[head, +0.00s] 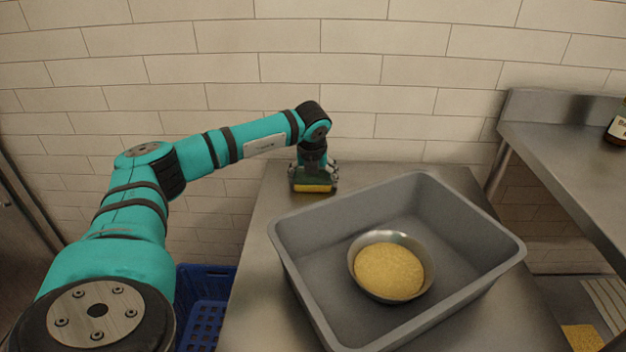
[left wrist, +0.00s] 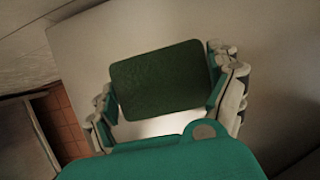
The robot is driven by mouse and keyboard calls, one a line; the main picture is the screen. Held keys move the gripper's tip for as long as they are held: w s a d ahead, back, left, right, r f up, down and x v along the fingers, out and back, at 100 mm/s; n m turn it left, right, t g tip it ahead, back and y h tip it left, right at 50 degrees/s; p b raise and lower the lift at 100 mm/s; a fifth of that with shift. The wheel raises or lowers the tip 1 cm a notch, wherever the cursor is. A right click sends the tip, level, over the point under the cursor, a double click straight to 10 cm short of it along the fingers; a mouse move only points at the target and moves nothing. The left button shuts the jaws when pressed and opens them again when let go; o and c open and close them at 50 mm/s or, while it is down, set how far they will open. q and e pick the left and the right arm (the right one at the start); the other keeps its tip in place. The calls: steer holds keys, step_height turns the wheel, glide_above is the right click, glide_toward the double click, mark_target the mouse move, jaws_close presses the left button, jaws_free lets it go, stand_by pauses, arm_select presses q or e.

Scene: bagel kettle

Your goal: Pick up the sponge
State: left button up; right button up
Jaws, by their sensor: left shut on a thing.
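The sponge (head: 314,187) has a dark green top and a yellow lower side. It is at the far left part of the metal table, behind the grey bin. My left gripper (head: 314,174) points down over it and is shut on it. In the left wrist view the sponge's dark green face (left wrist: 160,79) fills the space between the two fingers (left wrist: 165,90). I cannot tell whether the sponge still touches the table. My right gripper is in neither view.
A grey bin (head: 287,254) stands on the metal table (head: 259,277), with a metal bowl (head: 429,268) of yellow grains inside. A tiled wall is behind. A blue crate (head: 206,312) is below at left. A metal counter (head: 570,150) with a bottle (head: 617,128) is at right.

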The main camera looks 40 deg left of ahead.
arm_select(q)
steer(key=shift+r, duration=0.3)
step_height(320, 180, up, 9)
steer(key=shift+f+p, duration=0.15)
steer(key=shift+p, duration=0.45)
steer(key=shift+r, duration=0.35)
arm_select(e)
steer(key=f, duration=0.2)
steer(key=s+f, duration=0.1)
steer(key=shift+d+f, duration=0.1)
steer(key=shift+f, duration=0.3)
arm_select(q)
steer(key=shift+o, duration=0.5)
